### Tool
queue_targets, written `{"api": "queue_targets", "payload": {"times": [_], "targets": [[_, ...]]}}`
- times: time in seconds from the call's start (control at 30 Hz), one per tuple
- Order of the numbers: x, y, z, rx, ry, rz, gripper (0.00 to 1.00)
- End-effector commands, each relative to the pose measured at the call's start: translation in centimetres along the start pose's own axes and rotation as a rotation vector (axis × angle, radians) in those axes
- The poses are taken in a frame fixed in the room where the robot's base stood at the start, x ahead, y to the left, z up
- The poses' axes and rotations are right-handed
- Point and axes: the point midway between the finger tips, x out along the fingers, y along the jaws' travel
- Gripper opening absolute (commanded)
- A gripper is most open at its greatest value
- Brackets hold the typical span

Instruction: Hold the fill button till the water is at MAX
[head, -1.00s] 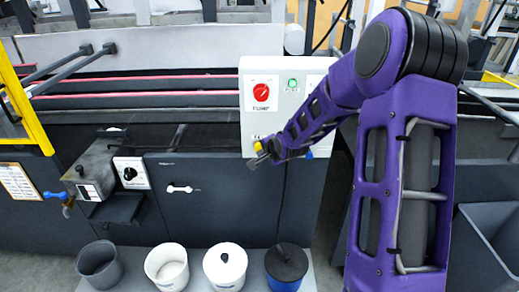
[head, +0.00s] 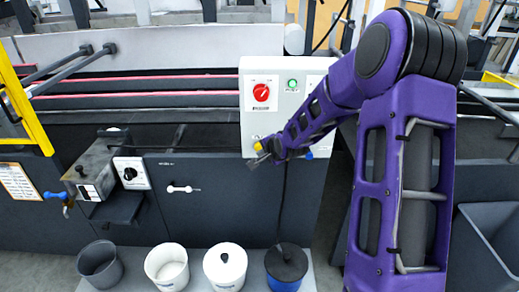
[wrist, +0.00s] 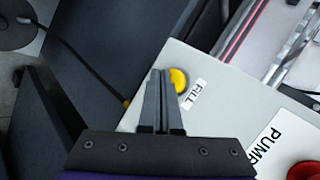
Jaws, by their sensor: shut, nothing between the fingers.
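The yellow fill button (wrist: 179,80) sits on a pale control box, next to its FILL label (wrist: 195,95). The box (head: 252,122) is at the centre of the head view. My gripper (wrist: 161,73) is shut and empty. In the wrist view its fingertips overlap the left side of the button; I cannot tell whether they touch or press it. In the head view my gripper (head: 256,160) is at the box's lower left corner, beside a small yellow patch. I see no water level or MAX mark.
A red PUMP knob (head: 261,92) and a green round fitting (head: 292,86) are higher on the box. A dark cable hangs below it. Several buckets, one a grey bucket (head: 100,262), stand along the floor. A grey tank with a tap (head: 88,172) is at left.

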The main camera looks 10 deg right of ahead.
Motion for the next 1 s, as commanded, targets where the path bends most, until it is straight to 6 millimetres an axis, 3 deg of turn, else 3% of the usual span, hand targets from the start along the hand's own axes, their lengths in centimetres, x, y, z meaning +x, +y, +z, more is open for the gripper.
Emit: {"api": "queue_targets", "payload": {"times": [1.0], "targets": [[0.84,-0.67,-0.65,0.000,0.001,-0.001,0.00]]}}
